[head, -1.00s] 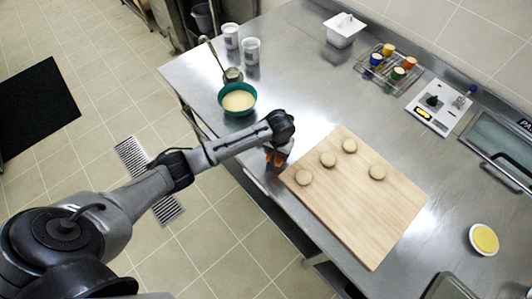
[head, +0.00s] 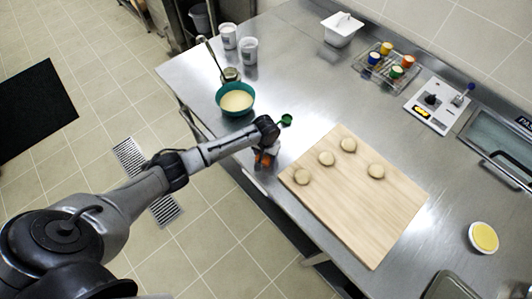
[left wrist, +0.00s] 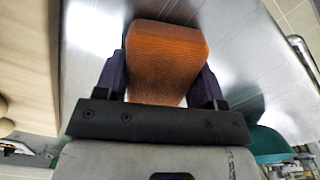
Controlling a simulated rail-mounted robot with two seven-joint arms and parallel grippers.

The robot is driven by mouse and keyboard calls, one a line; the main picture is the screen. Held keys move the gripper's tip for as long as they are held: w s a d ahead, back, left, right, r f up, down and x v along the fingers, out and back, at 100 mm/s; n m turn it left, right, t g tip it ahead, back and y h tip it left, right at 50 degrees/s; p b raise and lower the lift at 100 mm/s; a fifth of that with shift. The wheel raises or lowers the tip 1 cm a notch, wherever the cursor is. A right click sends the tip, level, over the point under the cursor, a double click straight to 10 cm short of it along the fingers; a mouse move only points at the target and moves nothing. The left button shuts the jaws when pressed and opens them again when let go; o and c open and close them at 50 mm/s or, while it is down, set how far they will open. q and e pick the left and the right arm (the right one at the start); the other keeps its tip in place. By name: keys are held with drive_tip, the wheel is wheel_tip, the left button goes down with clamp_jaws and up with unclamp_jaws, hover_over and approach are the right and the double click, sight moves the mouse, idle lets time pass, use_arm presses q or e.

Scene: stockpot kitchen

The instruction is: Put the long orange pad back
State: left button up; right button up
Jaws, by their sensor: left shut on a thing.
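The orange pad (left wrist: 166,55) is between the two dark fingers of my left gripper (left wrist: 167,85) in the left wrist view, and the gripper is shut on it. In the head view my left gripper (head: 265,158) is near the counter's front edge, between the teal bowl and the cutting board. Only a small orange part of the pad (head: 259,157) shows there, and the arm hides the rest. I cannot tell whether the pad touches the counter. My right gripper is not in view.
The cutting board (head: 370,220) with several round dough pieces lies right of the gripper. A teal bowl (head: 236,111) stands behind the arm. A small green round item (head: 287,120) lies behind the gripper. A rack (head: 387,67) of coloured jars stands at the back.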

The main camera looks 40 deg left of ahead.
use_arm(q)
drive_tip(key=shift+f, duration=0.15)
drive_tip(key=o, duration=0.7)
wheel_tip(320, 180, up, 12)
drive_tip(key=p, duration=0.1)
drive_tip(key=s+d+f+m+t+h, duration=0.1)
drive_tip(key=s+d+f+m, duration=0.4)
drive_tip(key=s+d, duration=0.75)
drive_tip(key=s+r+t, duration=0.1)
drive_tip(key=s+r, duration=0.1)
drive_tip(key=s, duration=0.7)
drive_tip(key=s+a+r+t, duration=0.1)
drive_tip(key=s+r, duration=0.1)
drive_tip(key=s, duration=0.6)
drive_tip(key=shift+s+a+r+t+y, duration=0.2)
drive_tip(key=shift+s+r+t+y, duration=0.1)
drive_tip(key=shift+s+y, duration=0.1)
